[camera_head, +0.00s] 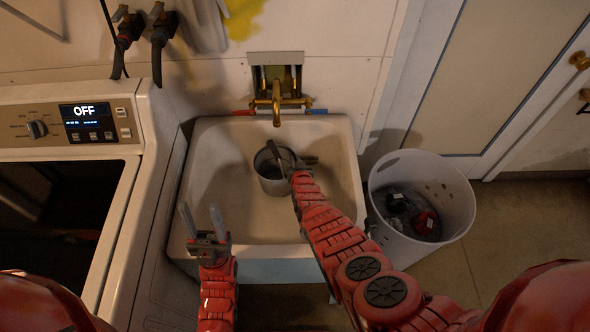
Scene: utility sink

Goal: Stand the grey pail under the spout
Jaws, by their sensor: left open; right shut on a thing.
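The grey pail (270,184) is inside the white utility sink (203,140), below and slightly in front of the brass spout (276,112). It looks roughly upright; whether it touches the sink floor I cannot tell. My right gripper (292,162) reaches in from the right and is shut on the pail at its upper right, near the rim or handle. The gripper and arm hide part of that side. My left gripper (203,222) is open and empty, fingers pointing up, over the sink's front left edge, apart from the pail.
A washing machine (70,150) with an OFF display stands close on the left. A white laundry basket (445,205) holding dark and red items stands right of the sink. Taps with hoses (130,30) are on the wall at upper left. The sink floor around the pail is clear.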

